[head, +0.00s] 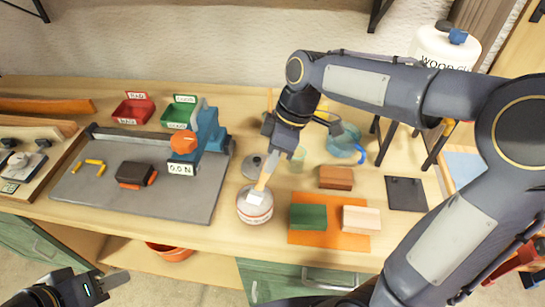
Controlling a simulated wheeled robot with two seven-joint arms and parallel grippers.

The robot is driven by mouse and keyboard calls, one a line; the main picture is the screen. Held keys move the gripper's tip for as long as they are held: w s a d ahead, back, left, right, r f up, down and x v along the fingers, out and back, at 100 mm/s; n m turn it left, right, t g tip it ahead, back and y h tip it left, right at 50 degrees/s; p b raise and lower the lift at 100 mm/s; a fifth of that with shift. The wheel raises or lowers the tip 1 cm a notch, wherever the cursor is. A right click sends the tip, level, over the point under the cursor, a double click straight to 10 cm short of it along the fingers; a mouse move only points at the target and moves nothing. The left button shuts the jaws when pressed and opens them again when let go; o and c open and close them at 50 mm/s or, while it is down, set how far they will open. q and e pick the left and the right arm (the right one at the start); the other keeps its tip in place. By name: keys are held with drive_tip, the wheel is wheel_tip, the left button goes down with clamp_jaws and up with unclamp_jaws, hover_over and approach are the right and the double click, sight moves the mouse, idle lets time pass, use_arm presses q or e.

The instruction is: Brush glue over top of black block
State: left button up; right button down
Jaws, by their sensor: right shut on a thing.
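My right gripper (268,160) is shut on the light wooden handle of a brush (264,181) and points down. The brush's pale head is at the mouth of a round glue pot (254,212) with a white and red label; how deep it reaches is unclear. The pot's lid (252,167) lies behind it. My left gripper (108,281) is low at the bottom left, away from the table; its jaw gap is unclear.
A blue clamp-like tool (210,130) stands at the board's right. Red (133,109) and green (180,112) bins are behind. Green (308,217), pale (360,219) and brown (336,177) blocks lie right of the pot. My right arm covers the right side.

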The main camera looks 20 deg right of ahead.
drive_tip(key=shift+r+p, duration=2.8)
drive_tip(key=shift+r, duration=0.7)
drive_tip(key=shift+f, duration=0.1)
